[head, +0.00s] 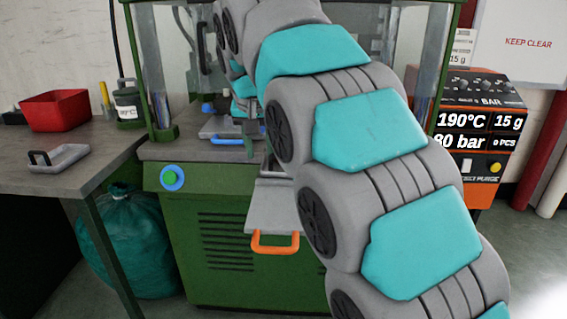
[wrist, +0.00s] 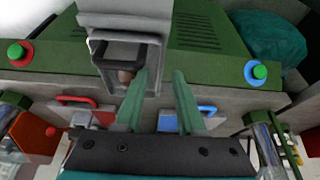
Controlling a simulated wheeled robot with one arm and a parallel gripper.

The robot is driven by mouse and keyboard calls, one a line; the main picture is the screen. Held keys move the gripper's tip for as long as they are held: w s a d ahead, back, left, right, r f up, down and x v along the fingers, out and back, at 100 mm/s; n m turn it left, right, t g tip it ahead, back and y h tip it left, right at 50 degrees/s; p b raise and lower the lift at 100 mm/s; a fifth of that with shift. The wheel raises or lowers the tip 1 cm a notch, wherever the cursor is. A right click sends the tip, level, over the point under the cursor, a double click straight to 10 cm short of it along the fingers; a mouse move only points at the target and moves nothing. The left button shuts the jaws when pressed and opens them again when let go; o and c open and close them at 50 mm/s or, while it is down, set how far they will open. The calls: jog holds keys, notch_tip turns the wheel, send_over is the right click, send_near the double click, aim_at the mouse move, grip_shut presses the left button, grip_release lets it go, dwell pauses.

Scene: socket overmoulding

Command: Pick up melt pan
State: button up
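Two pan-like things show, and I cannot tell for sure which is the melt pan. A grey tray with an orange handle (head: 275,215) sticks out from the front of the green machine; a grey box-like part (wrist: 125,22) with a dark square opening shows in the wrist view, with a brownish lump inside. A shallow grey pan with a black handle (head: 66,158) lies on the left table. My gripper (wrist: 160,75) is open and empty, pointing down over the machine's front ledge, beside the dark opening.
A blue-handled plate (wrist: 188,118) and a red-handled plate (wrist: 85,112) lie on the machine bed. Clear guard panels (head: 171,60) flank it. A red bin (head: 54,110) stands on the left table (head: 40,190). An orange control unit (head: 476,135) stands at right.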

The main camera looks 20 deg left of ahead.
jog(key=shift+x, duration=1.55)
jog(key=shift+s+d, duration=0.1)
jog(key=shift+d, duration=0.05)
grip_shut()
